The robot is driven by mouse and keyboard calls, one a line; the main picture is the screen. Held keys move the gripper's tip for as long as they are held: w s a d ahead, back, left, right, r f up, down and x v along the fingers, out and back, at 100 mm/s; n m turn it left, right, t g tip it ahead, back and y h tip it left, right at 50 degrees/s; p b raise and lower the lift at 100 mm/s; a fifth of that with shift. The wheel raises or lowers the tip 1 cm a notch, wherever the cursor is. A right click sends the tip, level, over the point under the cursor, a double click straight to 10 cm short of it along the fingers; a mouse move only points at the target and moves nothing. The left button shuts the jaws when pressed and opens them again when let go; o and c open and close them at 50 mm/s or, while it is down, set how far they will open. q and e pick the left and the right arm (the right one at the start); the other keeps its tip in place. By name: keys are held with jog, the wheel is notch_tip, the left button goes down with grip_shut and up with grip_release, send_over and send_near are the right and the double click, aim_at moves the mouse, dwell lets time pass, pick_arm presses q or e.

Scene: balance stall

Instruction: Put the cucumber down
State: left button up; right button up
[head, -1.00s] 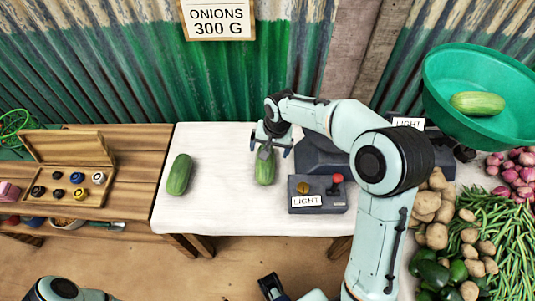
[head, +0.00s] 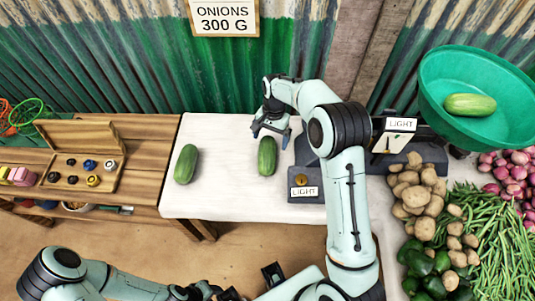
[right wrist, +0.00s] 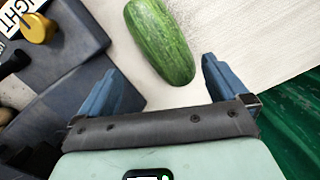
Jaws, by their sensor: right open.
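A green cucumber (head: 267,156) lies on the white-topped table (head: 225,205). My right gripper (head: 271,130) is just behind it, open and empty. In the right wrist view the cucumber (right wrist: 160,40) lies beyond the spread fingertips (right wrist: 165,88), apart from both. A second cucumber (head: 186,164) lies to the left on the same table. A third cucumber (head: 470,105) rests in the green bowl (head: 440,75) at the upper right.
A small block with a brass knob (head: 301,180) sits right of the cucumber. Potatoes (head: 412,190) and green beans (head: 480,220) lie at right. A wooden weight box (head: 88,150) stands at left.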

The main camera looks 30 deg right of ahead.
aim_at(268, 149)
jog(key=f, duration=0.3)
jog(key=shift+s+a+f, duration=0.1)
jog(key=shift+a+f, duration=0.1)
jog(key=shift+f, duration=0.05)
jog(key=shift+s+a+f, duration=0.1)
jog(key=shift+a+f, duration=0.1)
jog(key=shift+f, duration=0.65)
jog(key=shift+a+f, duration=0.2)
jog(key=shift+f, duration=0.7)
jog(key=shift+s+a+f, duration=0.1)
jog(key=shift+a+f, duration=0.1)
jog(key=shift+f, duration=0.65)
jog(key=c, duration=1.3)
jog(key=shift+r, duration=0.2)
jog(key=shift+c, duration=0.6)
pick_arm(q)
jog(key=shift+w+r+p, duration=0.55)
jog(key=shift+r+p, duration=0.2)
jog(key=shift+r, duration=0.05)
pick_arm(e)
notch_tip(268, 149, up, 20)
jog(key=shift+f, duration=0.1)
